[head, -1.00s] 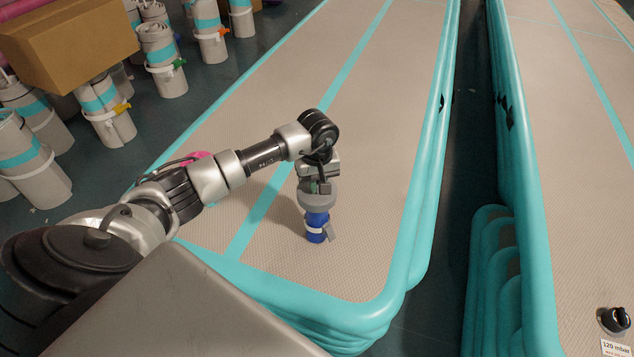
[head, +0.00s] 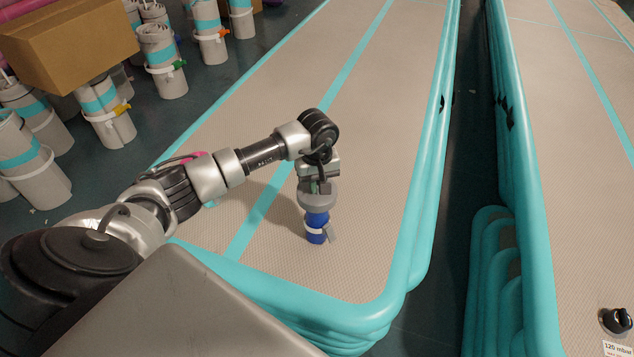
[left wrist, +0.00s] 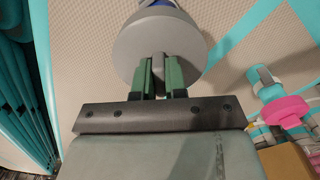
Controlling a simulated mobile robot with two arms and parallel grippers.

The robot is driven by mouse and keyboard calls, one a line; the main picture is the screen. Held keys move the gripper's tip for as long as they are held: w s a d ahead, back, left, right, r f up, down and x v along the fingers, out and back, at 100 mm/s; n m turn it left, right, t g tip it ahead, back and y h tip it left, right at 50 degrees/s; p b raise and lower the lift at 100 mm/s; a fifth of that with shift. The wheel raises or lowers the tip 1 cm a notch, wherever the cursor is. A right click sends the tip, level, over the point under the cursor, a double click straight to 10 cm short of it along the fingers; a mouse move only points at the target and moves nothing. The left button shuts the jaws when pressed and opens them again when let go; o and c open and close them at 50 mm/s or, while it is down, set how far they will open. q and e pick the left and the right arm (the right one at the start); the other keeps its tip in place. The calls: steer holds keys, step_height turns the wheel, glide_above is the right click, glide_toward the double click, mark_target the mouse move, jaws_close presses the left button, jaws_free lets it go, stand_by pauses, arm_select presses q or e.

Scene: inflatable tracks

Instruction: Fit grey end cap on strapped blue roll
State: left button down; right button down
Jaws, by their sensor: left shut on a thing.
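The blue roll (head: 316,220) stands upright on the grey track top, with a pale strap around it and a grey strap end sticking out at its right. The grey end cap (head: 317,196) is at the roll's top end, in line with it. My left gripper (head: 318,181) is above the cap, pointing down. In the left wrist view its green-padded fingers (left wrist: 158,76) are shut on the tab of the round grey cap (left wrist: 150,40). A sliver of the blue roll (left wrist: 158,3) shows beyond the cap. The joint between cap and roll is hard to see. My right gripper is out of view.
A teal-edged track (head: 395,250) carries the roll; a dark gap separates it from another track (head: 590,200). Rolled grey bundles and a cardboard box (head: 70,45) stand at the left. A pink thing (left wrist: 285,108) shows in the left wrist view.

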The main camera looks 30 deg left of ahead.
arm_select(q)
steer(key=shift+f+b, duration=1.8)
steer(key=c, duration=1.1)
jaws_free()
steer(key=shift+r, duration=0.1)
steer(key=shift+r+p, duration=2)
steer(key=shift+r, duration=1.45)
steer(key=shift+d, duration=0.1)
